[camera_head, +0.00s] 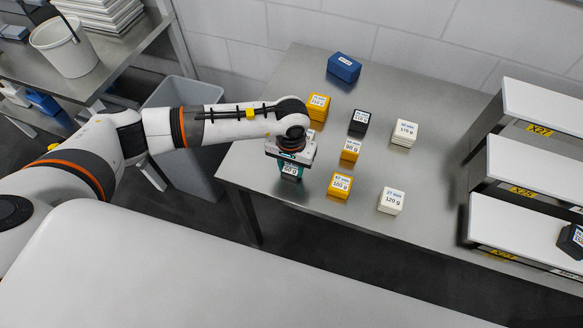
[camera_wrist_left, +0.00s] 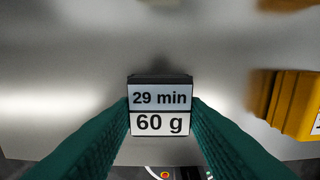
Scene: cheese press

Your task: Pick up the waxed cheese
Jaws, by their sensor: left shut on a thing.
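Several small labelled blocks that look like waxed cheeses stand on the metal table (camera_head: 265,215). My left gripper (camera_head: 291,166) points down at the table's left side and is shut on a dark block labelled 60 g (camera_head: 290,177). In the left wrist view, the green fingers of the left gripper (camera_wrist_left: 160,118) press both sides of this block (camera_wrist_left: 160,78), whose label reads 29 min, 60 g. I cannot tell whether it touches the table. My right gripper is not in view.
Yellow blocks (camera_head: 340,186), a black block (camera_head: 358,121), white blocks (camera_head: 391,201) and a blue block (camera_head: 343,67) stand to the right. A yellow block (camera_wrist_left: 298,103) is close by in the wrist view. White shelves (camera_head: 528,165) stand far right, a grey bin (camera_head: 190,150) left.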

